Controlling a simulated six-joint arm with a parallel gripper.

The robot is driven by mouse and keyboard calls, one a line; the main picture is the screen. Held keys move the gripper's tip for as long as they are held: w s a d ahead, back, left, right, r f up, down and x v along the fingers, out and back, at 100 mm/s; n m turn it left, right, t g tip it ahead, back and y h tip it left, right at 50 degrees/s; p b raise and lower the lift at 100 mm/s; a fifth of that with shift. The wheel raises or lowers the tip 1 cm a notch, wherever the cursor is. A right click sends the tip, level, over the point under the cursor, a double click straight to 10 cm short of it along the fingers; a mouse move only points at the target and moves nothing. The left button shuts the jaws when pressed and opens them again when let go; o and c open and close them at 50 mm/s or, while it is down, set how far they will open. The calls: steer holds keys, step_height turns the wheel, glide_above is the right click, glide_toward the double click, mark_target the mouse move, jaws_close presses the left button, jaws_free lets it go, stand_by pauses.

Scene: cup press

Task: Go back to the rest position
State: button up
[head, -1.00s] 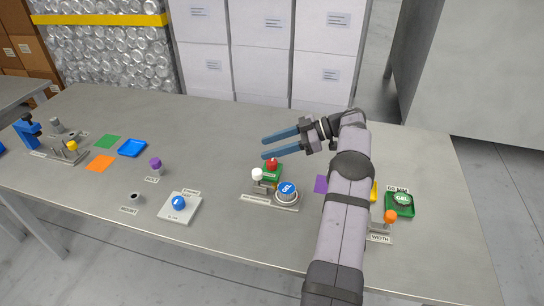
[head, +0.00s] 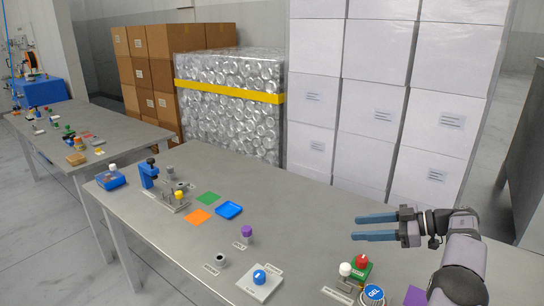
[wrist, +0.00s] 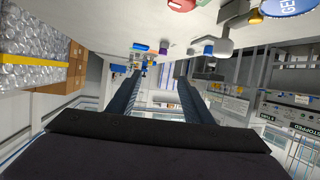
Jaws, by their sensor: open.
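My gripper (head: 362,227) is open and empty in the head view, with its two blue fingers pointing left above the right part of the table. Its two fingers (wrist: 155,98) also show apart in the wrist view with nothing between them. Below the fingers stands a green block with a red knob (head: 361,262), and beside it a white knob (head: 345,269) and a blue round piece marked GEL (head: 374,292). My gripper looks apart from all of them.
The steel table (head: 300,215) is clear in its middle. White boxes (head: 370,110) are stacked behind the table.

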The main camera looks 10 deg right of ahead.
steer(key=w+a+r+m+t+h, duration=0.3)
steer(key=w+r+t, duration=0.1)
steer(key=w+r, duration=0.25)
steer(key=w+a+r+m+t+h, duration=0.3)
steer(key=w+r+t+h, duration=0.15)
steer(key=w, duration=0.35)
steer(key=s+a+f+m+g+h, duration=0.1)
steer(key=s+a+f+g, duration=0.3)
steer(key=s, duration=0.6)
steer(key=s+a+f+m+g+h+p, duration=0.1)
steer(key=s+a+f+m+g+h, duration=0.1)
steer(key=s+f, duration=0.7)
steer(key=s+a+f+m+g+h+p, duration=0.1)
steer(key=s+a+f+g, duration=0.4)
steer(key=s, duration=0.7)
steer(key=shift+s+a+f+m+g+h, duration=0.15)
steer(key=shift+a+f+m+g+h, duration=0.1)
steer(key=shift+a+f+m, duration=0.3)
steer(key=shift+s+a+f+m+g+h, duration=0.1)
steer(key=shift+s+a+f+m+h, duration=0.1)
steer(key=shift+a+f+m, duration=0.35)
steer(key=s+a+f+g+b, duration=0.2)
steer(key=s+f+g+b, duration=0.15)
steer(key=s, duration=1.05)
step_height(320, 180, up, 16)
steer(key=p, duration=1.8)
steer(key=shift+w+a+r+g+y, duration=0.15)
steer(key=shift+a+g+y, duration=0.1)
steer(key=shift+g+y, duration=0.1)
